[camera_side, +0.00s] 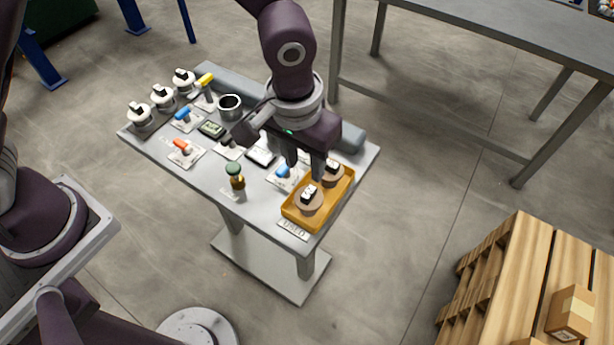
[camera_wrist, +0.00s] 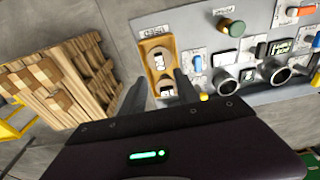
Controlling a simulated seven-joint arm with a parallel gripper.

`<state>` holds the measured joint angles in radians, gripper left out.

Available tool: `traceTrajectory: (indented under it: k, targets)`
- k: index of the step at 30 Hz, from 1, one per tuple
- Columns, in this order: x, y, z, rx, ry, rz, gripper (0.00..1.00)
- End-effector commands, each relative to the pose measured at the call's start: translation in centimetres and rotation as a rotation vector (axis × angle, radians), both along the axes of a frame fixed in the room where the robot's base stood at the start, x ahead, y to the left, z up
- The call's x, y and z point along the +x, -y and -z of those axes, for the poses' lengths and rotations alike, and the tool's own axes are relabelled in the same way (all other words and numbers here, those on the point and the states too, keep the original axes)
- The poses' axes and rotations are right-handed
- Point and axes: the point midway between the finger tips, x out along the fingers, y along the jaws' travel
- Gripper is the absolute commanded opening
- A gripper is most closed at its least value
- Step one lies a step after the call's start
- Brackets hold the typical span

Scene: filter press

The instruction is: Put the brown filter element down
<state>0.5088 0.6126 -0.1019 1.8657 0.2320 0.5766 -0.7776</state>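Two brown filter elements, round with black-and-white tops, sit in the orange tray (camera_side: 290,213). The front one (camera_side: 308,198) is near the tray's front end and shows in the wrist view (camera_wrist: 161,61). The rear one (camera_side: 334,175) is partly hidden behind a finger; in the wrist view it (camera_wrist: 167,90) appears between my fingers. My gripper (camera_side: 304,172) is over the tray with its fingers spread apart and nothing seen clamped between them. In the wrist view my gripper (camera_wrist: 160,78) also looks open. The exact gap between fingertips and rear element is unclear.
A label reading USED (camera_side: 293,229) lies before the tray. Several white filter elements (camera_side: 162,95) stand at the left. A pallet (camera_side: 530,270) is on the floor, right.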

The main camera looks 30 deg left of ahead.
Motion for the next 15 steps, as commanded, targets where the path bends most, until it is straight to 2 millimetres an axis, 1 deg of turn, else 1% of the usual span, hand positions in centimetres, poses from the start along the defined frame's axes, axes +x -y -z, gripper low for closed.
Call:
traceTrajectory:
  k: [1,4,7,12,14,15]
  targets:
    - [0.0,0.1,-0.9,-0.002,0.003,-0.002,0.38]
    - [-0.2,0.0,-2.1,-0.001,0.001,-0.002,0.38]
    - [-0.3,0.0,-2.5,0.0,0.0,-0.001,0.38]
    - [-0.3,0.0,-2.6,0.0,0.0,-0.001,0.38]
    - [-0.2,-0.6,-3.4,-0.002,0.009,-0.003,0.38]
    - [-0.2,-1.5,-4.6,-0.006,0.022,-0.005,0.38]
